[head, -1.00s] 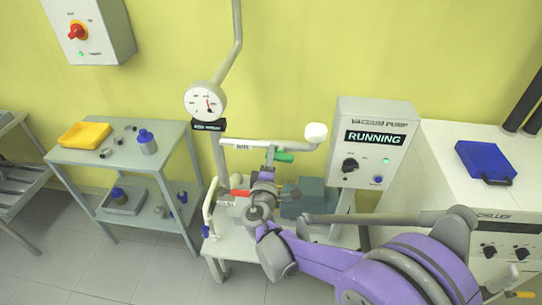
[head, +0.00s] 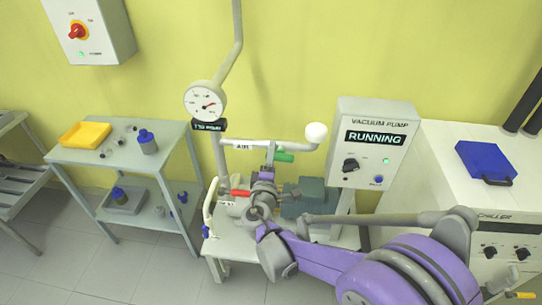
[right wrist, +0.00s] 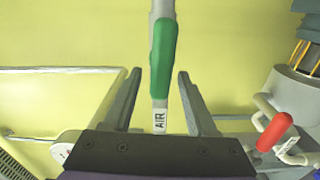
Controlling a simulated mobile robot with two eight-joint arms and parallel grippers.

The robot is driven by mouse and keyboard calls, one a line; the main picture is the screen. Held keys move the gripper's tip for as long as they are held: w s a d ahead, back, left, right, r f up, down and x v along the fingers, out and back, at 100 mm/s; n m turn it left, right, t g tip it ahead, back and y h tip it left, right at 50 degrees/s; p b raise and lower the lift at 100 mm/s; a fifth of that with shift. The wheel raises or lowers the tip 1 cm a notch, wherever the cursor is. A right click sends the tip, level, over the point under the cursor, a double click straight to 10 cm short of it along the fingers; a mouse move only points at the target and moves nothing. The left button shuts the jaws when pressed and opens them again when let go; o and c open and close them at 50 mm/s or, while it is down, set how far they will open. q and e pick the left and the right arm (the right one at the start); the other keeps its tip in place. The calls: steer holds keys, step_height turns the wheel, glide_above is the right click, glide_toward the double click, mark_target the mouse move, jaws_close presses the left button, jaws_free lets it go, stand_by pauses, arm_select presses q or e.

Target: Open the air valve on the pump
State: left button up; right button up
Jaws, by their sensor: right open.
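The air valve's green handle (head: 284,158) shows beside the pale pipe labelled AIR (head: 243,147), in front of the pump. In the right wrist view the green handle (right wrist: 163,55) looks lined up with the pipe, with the AIR label (right wrist: 160,121) below it. My right gripper (right wrist: 159,76) is open, its two fingers on either side of the handle and pipe with gaps on both sides. In the head view my right gripper (head: 269,166) is just below the pipe, partly hidden by its own wrist. The vacuum pump box (head: 375,113) reads RUNNING. My left gripper is out of view.
A red handle (head: 240,193) sits left of my wrist and shows at the right in the right wrist view (right wrist: 275,132). A round gauge (head: 205,101) is left of the pipe. A grey cart (head: 165,168) stands left, a chiller with a blue case (head: 485,161) right.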

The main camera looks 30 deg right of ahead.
steer(key=v, duration=1)
steer(key=shift+s+a+b, duration=0.25)
steer(key=shift+s+b, duration=0.1)
steer(key=s+d+f+m+g+y, duration=0.3)
steer(key=s+d+f+m+g, duration=0.1)
steer(key=s+f+m+g, duration=0.35)
steer(key=s+a+f+m+g+y, duration=0.2)
steer(key=s+a+f+m+y, duration=0.1)
steer(key=s+a+y, duration=0.4)
steer(key=s+a+f+p, duration=0.1)
steer(key=s, duration=0.2)
steer(key=shift+s+a, duration=0.35)
